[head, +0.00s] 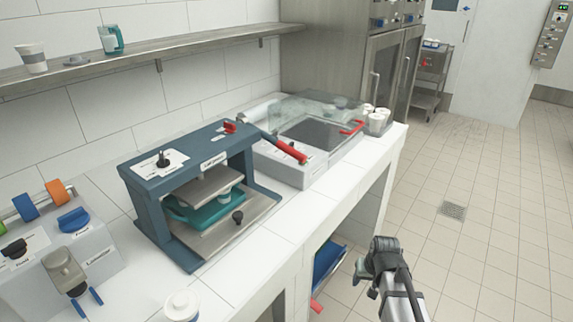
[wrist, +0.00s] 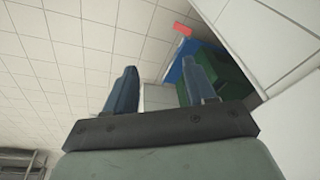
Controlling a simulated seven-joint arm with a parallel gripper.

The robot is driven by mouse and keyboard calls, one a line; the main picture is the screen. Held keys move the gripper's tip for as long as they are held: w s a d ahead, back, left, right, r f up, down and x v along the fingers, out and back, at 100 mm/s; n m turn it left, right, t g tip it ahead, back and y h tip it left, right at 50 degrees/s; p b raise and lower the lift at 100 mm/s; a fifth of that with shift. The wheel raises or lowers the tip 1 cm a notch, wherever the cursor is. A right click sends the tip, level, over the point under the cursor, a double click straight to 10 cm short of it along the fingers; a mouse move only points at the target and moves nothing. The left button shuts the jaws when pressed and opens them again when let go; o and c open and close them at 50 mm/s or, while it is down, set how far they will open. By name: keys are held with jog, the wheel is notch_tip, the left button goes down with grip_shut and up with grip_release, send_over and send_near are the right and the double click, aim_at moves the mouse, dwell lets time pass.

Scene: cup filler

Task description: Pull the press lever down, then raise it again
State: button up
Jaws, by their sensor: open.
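The blue press (head: 165,205) stands on the white counter in the head view. Its lever, with a red grip (head: 290,149), juts from the press's right side and slopes down toward the right, in front of the clear-lidded machine. A teal tray (head: 205,208) sits under the press's metal plate. My gripper (wrist: 160,82) is open and empty in the wrist view, its two blue fingers apart. In the head view my arm's end is at lower right, off the counter's front edge, well away from the lever. The fingers are hard to make out there.
A clear-lidded machine (head: 318,130) and white cups (head: 377,120) stand right of the press. A labelling device (head: 85,255) is at left. A blue bin (head: 327,258) sits below the counter; it also shows in the wrist view (wrist: 176,70). Tiled floor at right is clear.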

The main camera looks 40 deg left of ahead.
jog(key=w+a+r+n+t+y, duration=0.1)
jog(key=w+a+r, duration=0.1)
jog(key=a+r, duration=0.6)
jog(key=w+a+r+n+t+y, duration=0.1)
jog(key=a+r+y, duration=0.1)
jog(key=a+r, duration=0.6)
jog(key=n+y, duration=0.3)
send_near(289, 147)
jog(key=w+d, duration=0.1)
jog(key=d, duration=0.5)
jog(key=a+f+n, duration=0.2)
jog(key=a, duration=0.2)
jog(key=w+a+f+n+g, duration=0.1)
jog(key=a+f+n, duration=0.1)
jog(key=a, duration=0.3)
jog(key=w+a+f+n+y, duration=0.1)
jog(key=a+f+n, duration=0.2)
jog(key=a+f, duration=0.1)
jog(key=shift+a+f+g, duration=0.1)
jog(key=shift+a+g, duration=0.1)
jog(key=shift+g, duration=0.1)
jog(key=shift+c, duration=0.4)
grip_shut()
